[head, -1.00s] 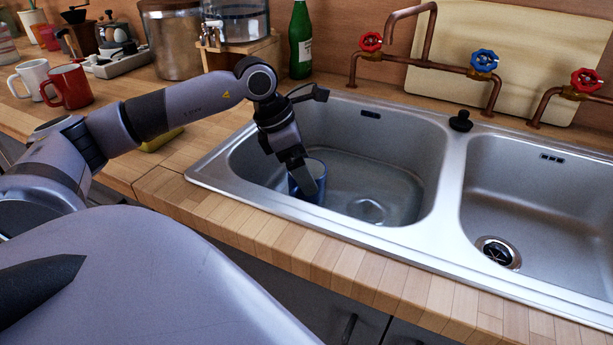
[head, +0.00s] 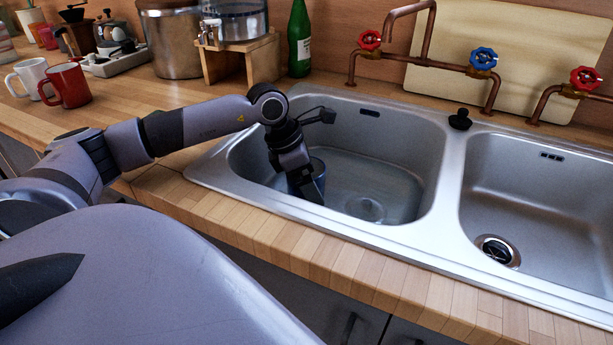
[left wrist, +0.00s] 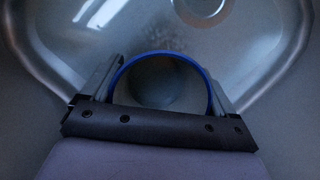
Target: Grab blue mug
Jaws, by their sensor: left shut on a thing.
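The blue mug (head: 318,168) stands in the left sink basin, close to its left front corner. In the head view my gripper covers most of it. My left gripper (head: 308,190) reaches down into the basin and is shut on the mug. In the left wrist view the mug's blue rim (left wrist: 160,54) lies between the two fingers of my gripper (left wrist: 160,95), one finger on each side. The mug looks upright, and its inside is dark. I cannot tell whether its base touches the basin floor. My right gripper is not in view.
The left basin (head: 400,150) holds shallow water around its drain. The right basin (head: 540,200) is empty. Copper taps (head: 428,60) stand behind the sink. A green bottle (head: 300,40), a red mug (head: 68,86) and a white mug (head: 30,78) stand on the wooden counter.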

